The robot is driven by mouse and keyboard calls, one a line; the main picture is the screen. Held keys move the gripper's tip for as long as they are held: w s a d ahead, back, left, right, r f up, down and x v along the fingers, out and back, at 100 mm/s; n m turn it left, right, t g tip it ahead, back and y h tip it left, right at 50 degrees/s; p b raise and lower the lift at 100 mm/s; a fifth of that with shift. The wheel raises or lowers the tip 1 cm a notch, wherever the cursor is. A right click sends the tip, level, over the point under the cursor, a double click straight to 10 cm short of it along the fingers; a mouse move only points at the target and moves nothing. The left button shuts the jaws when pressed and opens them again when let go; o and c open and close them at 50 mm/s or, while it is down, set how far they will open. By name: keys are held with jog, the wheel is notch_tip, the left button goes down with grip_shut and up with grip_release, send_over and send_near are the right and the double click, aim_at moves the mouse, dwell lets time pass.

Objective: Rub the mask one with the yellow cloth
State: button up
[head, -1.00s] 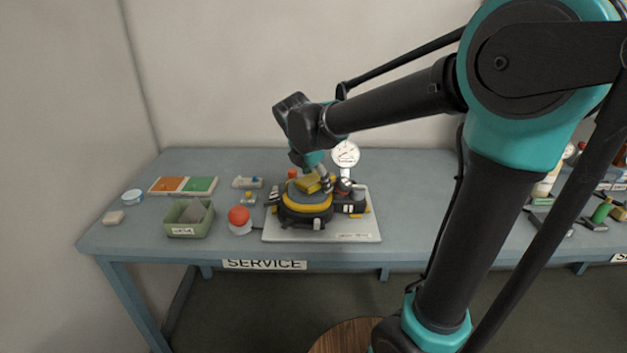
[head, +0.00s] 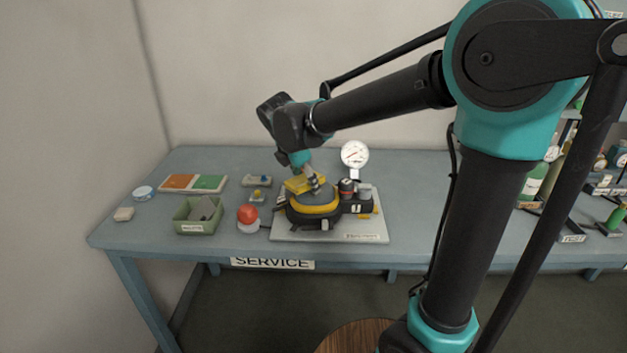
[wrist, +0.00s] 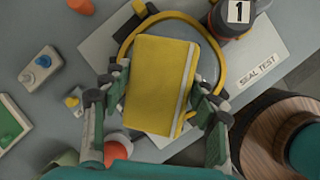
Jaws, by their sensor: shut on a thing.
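The yellow cloth (wrist: 152,85), a folded yellow rectangle with a pale strip along one side, is held between the two fingers of my gripper (wrist: 160,98). In the head view my gripper (head: 306,178) is low over the mask, with the cloth (head: 296,186) at the mask's upper left. The mask (head: 313,209) is a dark rounded body with a yellow rim. In the wrist view the yellow rim (wrist: 214,50) curves around the cloth, which hides much of the mask. I cannot tell whether the cloth touches it. A tag reading 1 (wrist: 238,12) is on a dark cylinder beside the mask.
The mask stands on a pale SEAL TEST plate (head: 372,229). A dial gauge (head: 354,154) stands behind. A red ball on a white base (head: 248,216) and a green bin (head: 181,222) are to the left.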

aim_at(301, 178)
jog(key=shift+a, duration=0.75)
jog(key=shift+r, duration=2.95)
jog(key=shift+r, duration=0.1)
jog(key=shift+r, duration=1.4)
